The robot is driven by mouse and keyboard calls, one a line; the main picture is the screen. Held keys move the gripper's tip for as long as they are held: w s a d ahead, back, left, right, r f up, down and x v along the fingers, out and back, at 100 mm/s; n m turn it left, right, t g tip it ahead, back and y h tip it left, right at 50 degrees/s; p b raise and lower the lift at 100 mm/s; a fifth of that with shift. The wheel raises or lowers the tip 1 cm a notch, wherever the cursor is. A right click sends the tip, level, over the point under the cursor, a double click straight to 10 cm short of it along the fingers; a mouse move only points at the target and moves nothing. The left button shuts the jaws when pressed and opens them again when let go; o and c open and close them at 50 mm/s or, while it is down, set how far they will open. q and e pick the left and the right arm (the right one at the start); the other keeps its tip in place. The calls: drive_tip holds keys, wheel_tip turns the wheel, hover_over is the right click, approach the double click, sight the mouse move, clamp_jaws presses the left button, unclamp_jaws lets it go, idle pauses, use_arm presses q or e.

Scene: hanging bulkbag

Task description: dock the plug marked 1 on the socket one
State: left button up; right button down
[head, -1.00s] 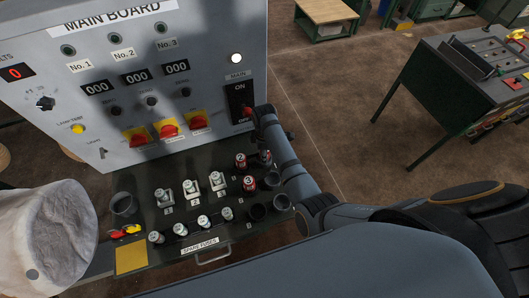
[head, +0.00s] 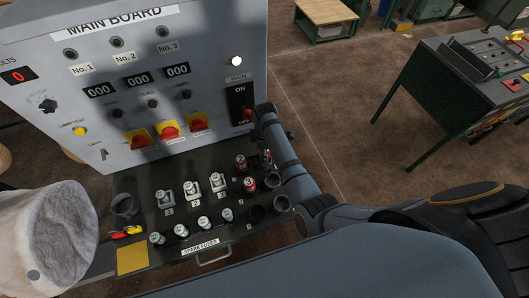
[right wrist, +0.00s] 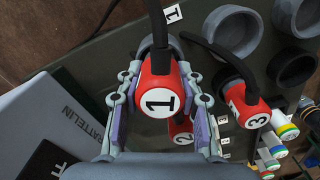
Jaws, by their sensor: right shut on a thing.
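The red plug marked 1 (right wrist: 158,98) is between the fingers of my right gripper (right wrist: 160,78), which is shut on it, in the right wrist view. A black cable leads from its upper end. A tag marked 1 (right wrist: 173,13) lies just above, beside a dark round cup (right wrist: 229,31). I cannot tell for sure which opening is socket one. In the head view my right arm largely hides the held plug. Red plugs marked 2 (head: 240,162) and 3 (head: 248,185) stand on the dark shelf beside my right gripper. My left gripper is not in view.
More dark cups (head: 281,203) sit at the shelf's right end. Several fuses (head: 204,223) stand along the shelf. The main board (head: 130,100) rises behind, its main switch (head: 240,105) close to my right arm. A whitish bulky object (head: 65,235) is at left.

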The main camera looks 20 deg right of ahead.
drive_tip(key=shift+f+b, duration=0.4)
drive_tip(key=shift+f, duration=0.4)
idle(0.4)
drive_tip(key=c, duration=1.1)
unclamp_jaws()
drive_tip(key=shift+c, duration=0.2)
drive_tip(key=shift+r, duration=0.1)
drive_tip(key=shift+r+p, duration=0.45)
drive_tip(key=shift+r, duration=3.8)
drive_tip(key=shift+a+r, duration=0.15)
drive_tip(key=shift+r, duration=1.05)
